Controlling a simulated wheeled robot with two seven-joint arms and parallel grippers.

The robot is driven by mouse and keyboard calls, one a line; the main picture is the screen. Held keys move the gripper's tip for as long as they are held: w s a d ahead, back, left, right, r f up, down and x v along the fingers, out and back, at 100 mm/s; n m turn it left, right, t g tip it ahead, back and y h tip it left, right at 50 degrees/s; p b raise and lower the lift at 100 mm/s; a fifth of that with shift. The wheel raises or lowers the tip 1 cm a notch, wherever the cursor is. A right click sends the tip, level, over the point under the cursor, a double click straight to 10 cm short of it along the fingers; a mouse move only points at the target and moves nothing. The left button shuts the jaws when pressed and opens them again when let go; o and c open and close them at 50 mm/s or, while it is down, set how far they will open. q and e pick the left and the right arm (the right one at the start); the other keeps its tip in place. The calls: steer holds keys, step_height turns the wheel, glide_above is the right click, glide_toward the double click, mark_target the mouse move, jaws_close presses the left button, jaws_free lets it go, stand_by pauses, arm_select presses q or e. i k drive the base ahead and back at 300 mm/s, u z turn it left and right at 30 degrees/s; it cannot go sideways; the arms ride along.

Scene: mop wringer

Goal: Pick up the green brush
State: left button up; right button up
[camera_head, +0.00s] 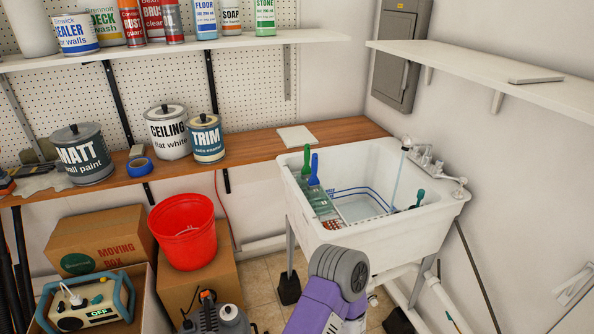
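A bright green handle (306,161) stands upright at the left side of the white sink (340,237), in or beside a pale green ribbed piece. A blue handle (314,170) stands right beside it. A darker green handle (419,197) leans at the right side of the basin. The lower ends of the handles are hard to make out, so I cannot tell which one is the green brush. Neither of my grippers shows in this view.
A purple part with a grey ribbed round end (340,268) rises in front of the sink; I cannot tell what it is. A red bucket (183,232) sits on a box at left. Paint cans (82,154) line the wooden counter (258,150). A white shelf (500,77) overhangs at right.

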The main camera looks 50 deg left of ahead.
mark_target(306, 172)
steer(key=u, duration=1.65)
steer(key=k, duration=0.5)
steer(key=u, duration=1.35)
steer(key=i, duration=1.2)
steer(key=z, duration=1.2)
